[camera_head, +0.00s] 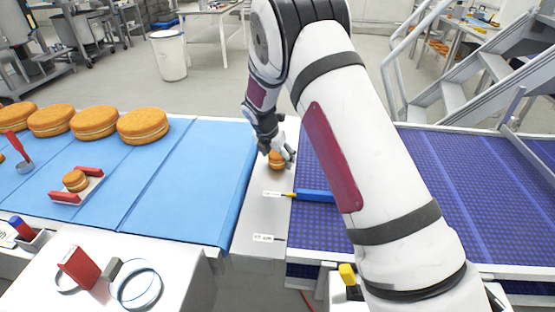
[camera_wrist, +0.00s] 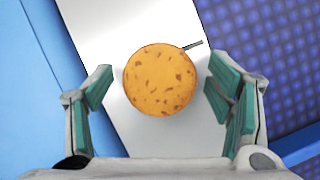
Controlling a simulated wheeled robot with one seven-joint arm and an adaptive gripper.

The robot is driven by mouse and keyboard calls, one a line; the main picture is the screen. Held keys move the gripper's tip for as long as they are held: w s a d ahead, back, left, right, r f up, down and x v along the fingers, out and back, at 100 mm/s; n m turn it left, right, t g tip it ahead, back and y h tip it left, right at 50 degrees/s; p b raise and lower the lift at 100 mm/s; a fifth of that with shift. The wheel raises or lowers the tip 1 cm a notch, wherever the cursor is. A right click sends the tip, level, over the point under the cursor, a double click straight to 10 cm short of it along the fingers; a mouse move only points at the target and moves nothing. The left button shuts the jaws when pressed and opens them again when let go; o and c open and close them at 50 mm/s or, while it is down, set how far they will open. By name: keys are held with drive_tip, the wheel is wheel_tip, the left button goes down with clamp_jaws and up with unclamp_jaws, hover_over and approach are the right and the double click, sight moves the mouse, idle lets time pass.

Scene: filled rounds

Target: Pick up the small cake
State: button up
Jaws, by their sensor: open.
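A small round golden-brown cake (camera_head: 276,160) sits on the pale strip between the blue mat and the dark blue belt. In the wrist view the small cake (camera_wrist: 160,80) shows from above with darker brown specks. My gripper (camera_head: 280,158) is at the cake from above in the head view. In the wrist view my gripper (camera_wrist: 157,92) is open, with one teal-padded finger on each side of the cake and gaps between pads and cake. Another small cake (camera_head: 76,181) lies on a little tray with red ends on the blue mat.
Several large filled cakes (camera_head: 143,126) stand on the blue mat (camera_head: 190,185) at the left. The dark blue belt (camera_head: 470,200) lies at the right. A red block (camera_head: 78,266) is at the front left.

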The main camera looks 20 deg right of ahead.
drive_tip(key=shift+w+f, duration=0.1)
drive_tip(key=shift+f, duration=0.1)
drive_tip(key=c, duration=0.9)
drive_tip(key=shift+o, duration=0.2)
